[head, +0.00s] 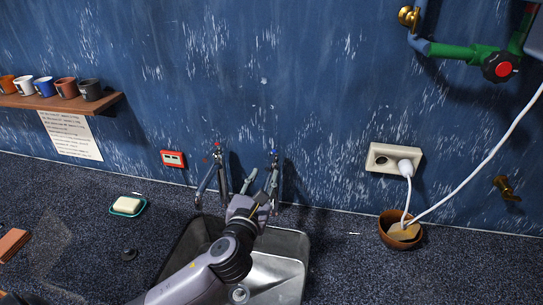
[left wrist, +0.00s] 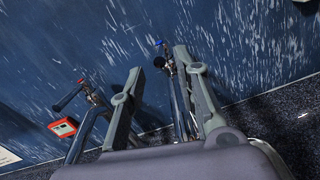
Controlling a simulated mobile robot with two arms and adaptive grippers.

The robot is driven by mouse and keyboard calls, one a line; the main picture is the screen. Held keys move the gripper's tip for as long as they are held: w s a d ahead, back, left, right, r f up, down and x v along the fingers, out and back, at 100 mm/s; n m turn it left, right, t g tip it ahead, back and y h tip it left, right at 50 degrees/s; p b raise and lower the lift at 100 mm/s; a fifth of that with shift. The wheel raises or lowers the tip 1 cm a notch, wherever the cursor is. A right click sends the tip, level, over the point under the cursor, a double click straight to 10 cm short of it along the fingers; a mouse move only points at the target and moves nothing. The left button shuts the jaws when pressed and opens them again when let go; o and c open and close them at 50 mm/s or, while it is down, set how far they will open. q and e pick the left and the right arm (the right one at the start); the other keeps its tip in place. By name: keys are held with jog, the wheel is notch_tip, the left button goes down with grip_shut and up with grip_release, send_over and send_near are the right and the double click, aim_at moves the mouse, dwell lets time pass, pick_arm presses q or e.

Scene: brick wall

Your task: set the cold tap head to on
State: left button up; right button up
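The cold tap (head: 275,166), a metal pipe with a blue-marked head (head: 274,153), stands at the back right of the sink. It also shows in the left wrist view, with the dark tap head (left wrist: 161,62) near the fingertips. My left gripper (head: 260,179) is open, its fingers pointing up at the wall. In the left wrist view its two fingers (left wrist: 158,63) are on either side of the cold tap, with nothing clamped; contact is not clear. The hot tap (head: 221,172), marked red, is to the left. My right gripper is not in view.
A metal sink (head: 285,243) lies below my left arm. A red box (head: 173,159) is on the wall to the left, and a soap dish (head: 113,212) stands on the counter. A socket (head: 379,158) with a white cable and a brown bowl (head: 383,226) are at the right.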

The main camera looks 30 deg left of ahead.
aim_at(273, 155)
pick_arm(q)
jog(key=p+x, duration=0.1)
jog(key=x, duration=0.7)
jog(key=shift+w+a, duration=0.1)
jog(key=shift+w, duration=0.3)
jog(key=shift+c, duration=0.5)
grip_shut()
